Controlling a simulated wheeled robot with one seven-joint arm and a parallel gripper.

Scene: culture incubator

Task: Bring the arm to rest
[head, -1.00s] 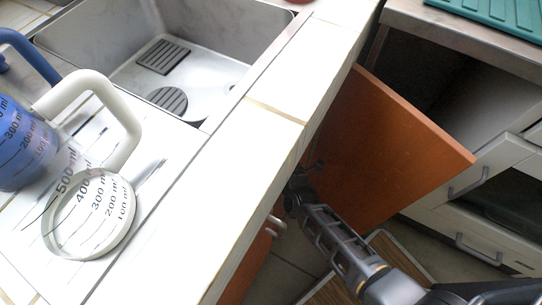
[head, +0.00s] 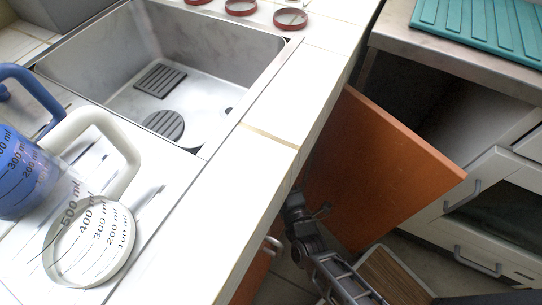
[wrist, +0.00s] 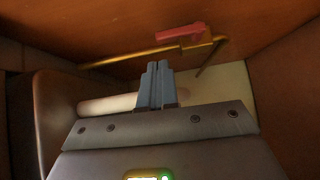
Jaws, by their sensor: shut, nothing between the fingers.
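My gripper (wrist: 157,86) is shut in the wrist view, its two grey-blue fingers together with nothing between them. In the head view my arm comes from the lower right and reaches the counter's front edge beside the open orange cabinet door (head: 385,170). The fingers cannot be made out in the head view. In the wrist view brown wooden panels surround the gripper, with a brass-coloured rod (wrist: 150,55) and a red piece (wrist: 185,34) beyond the fingertips.
The white tiled counter (head: 225,190) holds a sink (head: 200,90), a clear measuring jug (head: 90,240), a blue jug (head: 20,170) and red-rimmed dishes (head: 240,7). A white drawer unit (head: 480,215) stands at right. A pale rounded object (wrist: 105,104) lies beside the fingers.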

